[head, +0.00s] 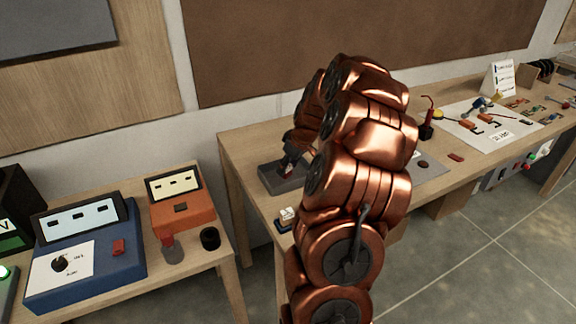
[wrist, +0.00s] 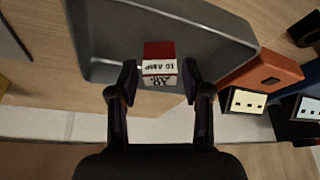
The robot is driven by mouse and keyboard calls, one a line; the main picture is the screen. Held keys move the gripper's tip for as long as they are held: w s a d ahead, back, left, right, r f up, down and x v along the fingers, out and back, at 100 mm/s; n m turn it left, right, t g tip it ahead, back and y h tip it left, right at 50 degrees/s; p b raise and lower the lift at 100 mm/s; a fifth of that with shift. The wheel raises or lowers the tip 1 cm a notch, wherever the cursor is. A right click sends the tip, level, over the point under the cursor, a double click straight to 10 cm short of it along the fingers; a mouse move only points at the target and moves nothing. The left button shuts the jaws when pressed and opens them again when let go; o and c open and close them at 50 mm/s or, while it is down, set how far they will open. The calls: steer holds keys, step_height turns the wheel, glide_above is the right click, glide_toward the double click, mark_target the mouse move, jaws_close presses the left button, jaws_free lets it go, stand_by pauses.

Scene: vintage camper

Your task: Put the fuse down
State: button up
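The fuse (wrist: 159,52) is a small red block with a white "10 AMP" label. In the wrist view it is in the grey tray (wrist: 215,30), between the two fingers of my gripper (wrist: 160,78). A narrow gap shows on each side of the fuse, so the fingers look slightly open around it. In the head view my gripper (head: 291,150) points down over the grey tray (head: 272,180) at the left end of the long bench. The fuse is a small red spot there, partly hidden by the fingers.
My arm hides the middle of the long wooden bench (head: 245,150). A small white-topped item (head: 287,217) sits near its front edge. The left table holds a blue meter box (head: 95,285), an orange meter box (head: 185,212) and a black knob (head: 210,238).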

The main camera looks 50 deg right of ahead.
steer(key=shift+o, duration=0.5)
steer(key=shift+r, duration=0.1)
steer(key=shift+r, duration=0.2)
steer(key=b+v, duration=0.3)
steer(key=v, duration=0.9)
steer(key=s+a+f+n+g+y, duration=0.1)
steer(key=s+a+g, duration=0.1)
steer(key=a, duration=1.1)
steer(key=s+a+g, duration=0.1)
steer(key=s+a, duration=0.1)
steer(key=a, duration=1.2)
steer(key=s+a+f+g, duration=0.1)
steer(key=s+a+f, duration=0.1)
steer(key=s, duration=0.5)
steer(key=s+a+f+m+g, duration=0.1)
steer(key=s+a+f, duration=0.1)
steer(key=s+a, duration=0.3)
steer(key=s+a+f+g+h, duration=0.1)
steer(key=s+a+f, duration=0.1)
steer(key=s, duration=0.7)
steer(key=shift+a+f+m, duration=0.3)
steer(key=shift+a, duration=0.55)
